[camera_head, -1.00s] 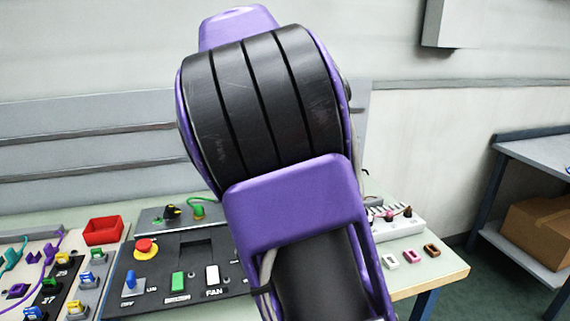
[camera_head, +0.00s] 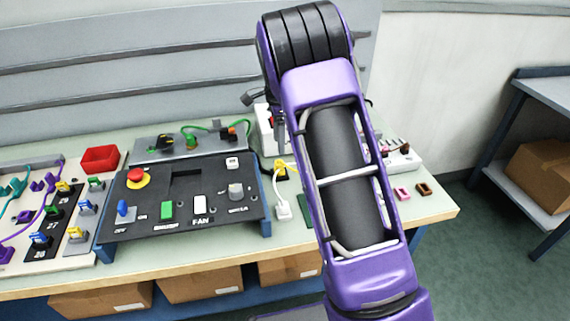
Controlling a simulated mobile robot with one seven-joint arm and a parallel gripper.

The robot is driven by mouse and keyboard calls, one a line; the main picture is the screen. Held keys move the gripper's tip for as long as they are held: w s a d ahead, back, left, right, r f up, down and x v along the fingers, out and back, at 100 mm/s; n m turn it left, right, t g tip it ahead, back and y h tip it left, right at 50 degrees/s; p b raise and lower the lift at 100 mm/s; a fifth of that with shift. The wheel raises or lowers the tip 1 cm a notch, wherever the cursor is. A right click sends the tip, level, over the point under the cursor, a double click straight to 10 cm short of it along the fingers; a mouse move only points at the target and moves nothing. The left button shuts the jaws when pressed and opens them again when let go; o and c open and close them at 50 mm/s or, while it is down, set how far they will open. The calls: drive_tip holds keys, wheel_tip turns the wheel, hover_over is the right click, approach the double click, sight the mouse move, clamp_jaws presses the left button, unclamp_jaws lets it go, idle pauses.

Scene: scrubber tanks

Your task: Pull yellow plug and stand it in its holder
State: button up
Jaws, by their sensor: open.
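A yellow plug-like piece (camera_head: 281,164) shows just left of my arm, by a small black block and a white cord; I cannot tell whether it is plugged in. A white power strip (camera_head: 404,160) with dark plugs is partly hidden behind my arm. A pink holder-like frame (camera_head: 402,193) and a brown one (camera_head: 424,189) lie in front of it. No yellow holder can be made out; my arm covers that part of the bench. My gripper is hidden behind my arm; only a dark part of the arm's far end peeks out at its left.
A black control panel (camera_head: 140,219) with a red button and switches stands mid-bench. A white plug-like piece (camera_head: 283,210) lies right of the panel. A side shelf (camera_head: 548,91) stands at right.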

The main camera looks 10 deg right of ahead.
sight(279, 162)
drive_tip(key=shift+f, duration=0.1)
drive_tip(key=shift+f+b, duration=1.75)
drive_tip(key=shift+f, duration=2.65)
drive_tip(key=shift+p, duration=0.3)
drive_tip(key=shift+c, duration=0.2)
clamp_jaws()
drive_tip(key=o, duration=0.7)
unclamp_jaws()
drive_tip(key=shift+c, duration=0.2)
